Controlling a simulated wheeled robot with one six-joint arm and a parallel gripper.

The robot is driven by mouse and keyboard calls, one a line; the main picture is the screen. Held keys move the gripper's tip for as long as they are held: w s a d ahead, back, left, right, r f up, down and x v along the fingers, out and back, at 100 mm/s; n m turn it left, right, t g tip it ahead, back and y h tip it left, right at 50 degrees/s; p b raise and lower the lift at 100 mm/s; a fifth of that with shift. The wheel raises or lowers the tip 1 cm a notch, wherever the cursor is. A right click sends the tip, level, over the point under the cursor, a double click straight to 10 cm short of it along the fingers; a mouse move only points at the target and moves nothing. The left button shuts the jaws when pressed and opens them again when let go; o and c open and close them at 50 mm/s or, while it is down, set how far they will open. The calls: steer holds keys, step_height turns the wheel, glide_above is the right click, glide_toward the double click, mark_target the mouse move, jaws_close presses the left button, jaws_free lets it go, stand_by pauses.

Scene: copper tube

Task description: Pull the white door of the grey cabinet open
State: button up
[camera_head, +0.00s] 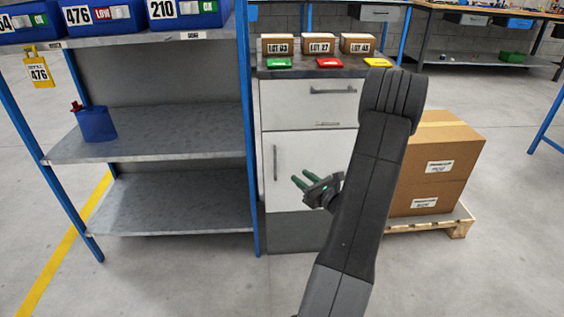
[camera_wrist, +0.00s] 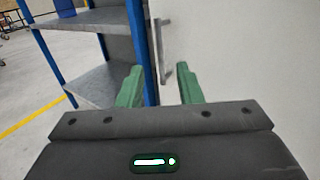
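The grey cabinet (camera_head: 293,236) stands right of the shelf rack, with a dark top. Its white door (camera_head: 310,148) is below a drawer and looks closed; part of it is hidden by my arm. The door's vertical grey bar handle (camera_head: 275,163) is near its left edge. My gripper (camera_head: 297,179) is in front of the door, right of and lower than the handle, with its green fingers apart and empty. In the wrist view, the handle (camera_wrist: 159,45) shows ahead, lined up with the gap between the fingers (camera_wrist: 160,80). The white door (camera_wrist: 245,50) fills the right side.
A blue-framed shelf rack (camera_head: 150,145) stands close on the left, its post (camera_head: 248,130) beside the cabinet's left edge. A drawer handle (camera_head: 332,91) is above the door. Cardboard boxes (camera_head: 440,160) on a pallet (camera_head: 455,222) stand at right. The floor in front is clear.

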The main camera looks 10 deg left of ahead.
mark_target(279, 161)
steer(key=b+x, duration=0.2)
steer(key=x, duration=1)
steer(key=shift+a, duration=0.15)
jaws_close()
